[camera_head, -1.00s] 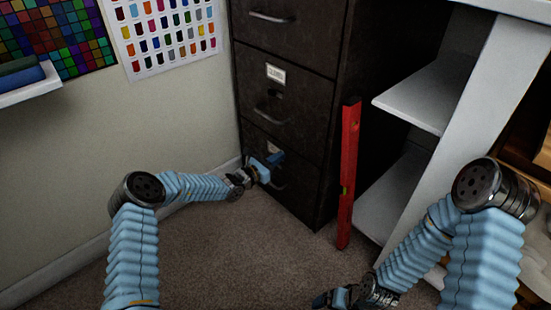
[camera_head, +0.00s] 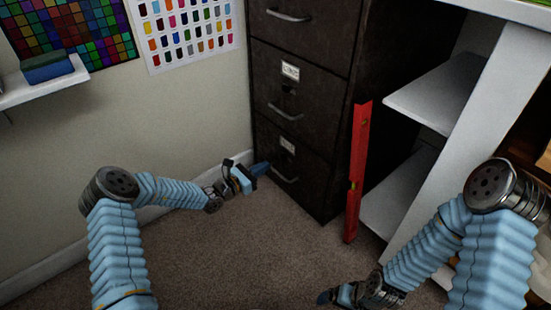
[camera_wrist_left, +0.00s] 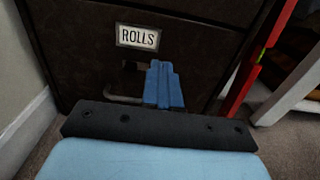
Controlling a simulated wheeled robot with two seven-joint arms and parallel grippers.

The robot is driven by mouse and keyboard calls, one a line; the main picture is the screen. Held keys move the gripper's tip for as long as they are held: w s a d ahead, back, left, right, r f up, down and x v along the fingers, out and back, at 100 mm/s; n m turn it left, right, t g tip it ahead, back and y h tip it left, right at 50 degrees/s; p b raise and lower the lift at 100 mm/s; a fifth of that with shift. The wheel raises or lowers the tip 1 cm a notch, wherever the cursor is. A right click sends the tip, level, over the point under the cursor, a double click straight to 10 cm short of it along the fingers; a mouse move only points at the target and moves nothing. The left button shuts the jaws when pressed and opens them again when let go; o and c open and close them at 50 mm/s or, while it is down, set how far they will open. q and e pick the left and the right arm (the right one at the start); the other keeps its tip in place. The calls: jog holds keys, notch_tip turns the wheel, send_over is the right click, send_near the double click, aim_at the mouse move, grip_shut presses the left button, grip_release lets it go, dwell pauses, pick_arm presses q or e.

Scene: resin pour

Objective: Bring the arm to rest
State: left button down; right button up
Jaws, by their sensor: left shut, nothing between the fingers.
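My left arm comes in from the left in the head view. Its gripper (camera_head: 260,169) is in front of the bottom drawer of a dark filing cabinet (camera_head: 330,125), near the drawer's handle (camera_head: 284,174). The drawer is closed. My right gripper (camera_head: 328,297) is low at the bottom of the head view, over the carpet. Its fingers are too small and dark to tell open from shut.
A red level (camera_head: 357,170) leans upright against the cabinet's right side. White shelving (camera_head: 432,98) stands right of it. A small wall shelf (camera_head: 40,88) holds a blue-green block (camera_head: 47,68) at the left. Carpet (camera_head: 240,250) between the arms is clear.

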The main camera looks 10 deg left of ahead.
pick_arm(q)
jog(key=s+d+f+m+g, duration=0.5)
jog(key=s, duration=0.3)
jog(key=s+d+f+m+g, duration=0.4)
jog(key=s+g, duration=0.1)
jog(key=s, duration=0.4)
jog(key=s+a+f+m+g+y, duration=0.2)
jog(key=s+f+m+y, duration=0.15)
jog(key=s+m, duration=0.4)
jog(key=s+a+f+m+g+y, duration=0.25)
jog(key=s+m+y, duration=0.2)
jog(key=s, duration=0.55)
notch_tip(320, 180, up, 14)
jog(key=s+m+t+p, duration=0.1)
jog(key=m+p, duration=0.4)
jog(key=p, duration=0.7)
jog(key=shift+s+f+t+p, duration=0.2)
jog(key=shift+s+t+p, duration=0.15)
jog(key=shift+s, duration=0.2)
jog(key=shift+a+f, duration=0.15)
